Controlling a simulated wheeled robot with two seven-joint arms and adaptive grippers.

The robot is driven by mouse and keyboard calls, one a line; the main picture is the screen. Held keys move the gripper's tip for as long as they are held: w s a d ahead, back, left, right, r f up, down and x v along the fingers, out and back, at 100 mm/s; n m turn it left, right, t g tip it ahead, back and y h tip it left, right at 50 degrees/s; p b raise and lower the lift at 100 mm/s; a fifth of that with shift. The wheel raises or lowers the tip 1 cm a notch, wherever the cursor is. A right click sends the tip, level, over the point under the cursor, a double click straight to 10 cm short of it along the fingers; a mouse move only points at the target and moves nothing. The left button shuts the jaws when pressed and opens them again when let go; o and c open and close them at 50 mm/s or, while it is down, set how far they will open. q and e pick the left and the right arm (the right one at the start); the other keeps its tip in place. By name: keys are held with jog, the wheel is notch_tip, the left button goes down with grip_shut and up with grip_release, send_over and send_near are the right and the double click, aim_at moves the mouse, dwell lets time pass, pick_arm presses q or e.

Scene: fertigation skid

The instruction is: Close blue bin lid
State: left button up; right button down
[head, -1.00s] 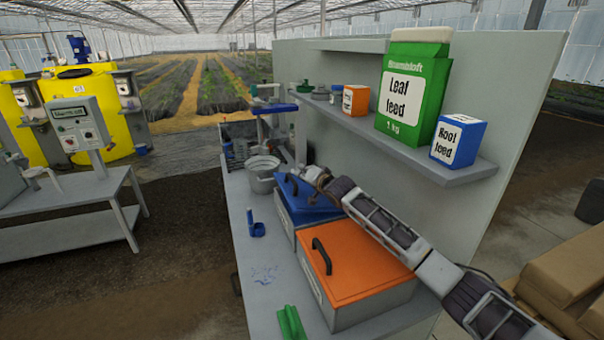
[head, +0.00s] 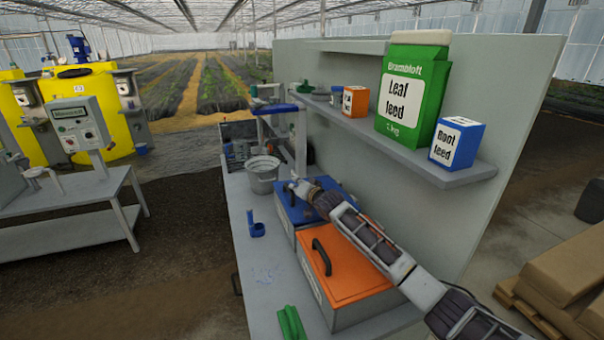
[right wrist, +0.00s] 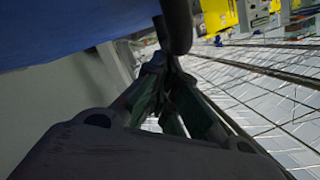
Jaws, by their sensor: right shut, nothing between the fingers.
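The blue bin lid (head: 290,211) lies on or close to its grey bin, left of the shelf panel and behind the orange-lidded bin. Whether it is fully flush is hard to tell. My right arm reaches over the bins and covers the lid's right part. My right gripper (head: 296,187) is shut and empty, at the lid's far side. In the right wrist view, a blue surface (right wrist: 60,30), likely the lid, fills the upper left. The shut fingertips (right wrist: 168,62) are just below a dark bar (right wrist: 178,22), likely its handle. My left gripper is out of view.
The orange bin lid (head: 345,270) with a black handle is in front. A metal bucket (head: 262,175) stands behind the blue bin. A blue holder (head: 255,226) and green item (head: 291,323) are on the bench. The shelf (head: 455,178) with feed packs overhangs at right.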

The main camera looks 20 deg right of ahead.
jog(key=shift+a+f+n, duration=0.3)
jog(key=shift+f, duration=0.5)
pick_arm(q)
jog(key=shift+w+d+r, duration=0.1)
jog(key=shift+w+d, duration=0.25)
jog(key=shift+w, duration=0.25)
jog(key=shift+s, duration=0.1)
